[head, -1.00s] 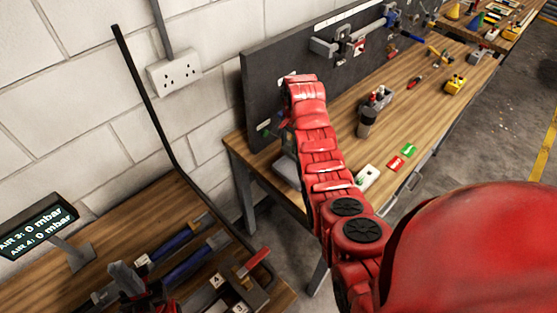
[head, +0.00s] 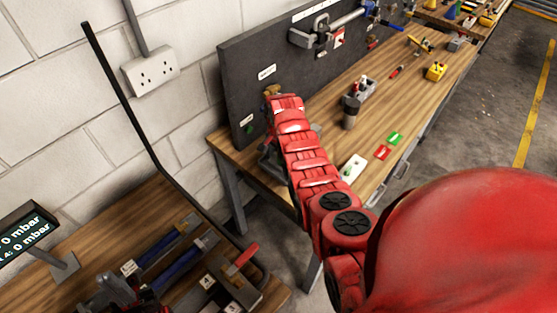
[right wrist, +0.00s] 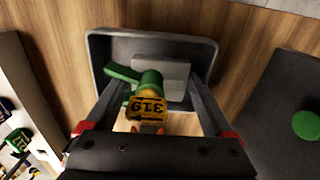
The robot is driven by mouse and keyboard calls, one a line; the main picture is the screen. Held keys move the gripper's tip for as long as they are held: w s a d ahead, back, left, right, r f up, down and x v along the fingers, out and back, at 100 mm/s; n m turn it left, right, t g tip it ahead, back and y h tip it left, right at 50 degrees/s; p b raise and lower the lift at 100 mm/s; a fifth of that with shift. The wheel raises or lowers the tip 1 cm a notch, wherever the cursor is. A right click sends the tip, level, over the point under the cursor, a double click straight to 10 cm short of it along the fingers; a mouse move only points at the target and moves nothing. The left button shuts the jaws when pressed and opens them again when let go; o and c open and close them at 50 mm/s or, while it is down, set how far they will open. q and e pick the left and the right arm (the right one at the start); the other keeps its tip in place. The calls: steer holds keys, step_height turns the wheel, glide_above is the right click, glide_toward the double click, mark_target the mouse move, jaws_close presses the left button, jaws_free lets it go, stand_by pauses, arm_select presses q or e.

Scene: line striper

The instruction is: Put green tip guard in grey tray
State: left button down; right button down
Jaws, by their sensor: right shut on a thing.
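In the right wrist view the green tip guard (right wrist: 151,84) has a side arm pointing left and a yellow tag marked 319 close by. My right gripper (right wrist: 160,78) has its two grey fingers on either side of it and is shut on it. The grey tray (right wrist: 98,48) lies beyond the fingertips, behind the guard; the gap between them is unclear. In the head view my right arm reaches to the far bench and hides the gripper and guard. A grey and red shape at the lower left may be my left gripper (head: 118,287); its fingers are unclear.
A dark upright board (head: 245,75) stands behind the far wooden bench (head: 385,110). A dark cup (head: 350,112), a white block (head: 352,167), and red (head: 382,153) and green (head: 395,138) labels lie right of my arm. Tools cover the near bench (head: 90,250).

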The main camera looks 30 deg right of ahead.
steer(key=shift+f, duration=0.1)
jaws_free()
steer(key=shift+r, duration=0.2)
step_height(320, 180, up, 11)
steer(key=p, duration=0.3)
steer(key=shift+f, duration=0.15)
steer(key=shift+r, duration=0.6)
steer(key=shift+s, duration=0.1)
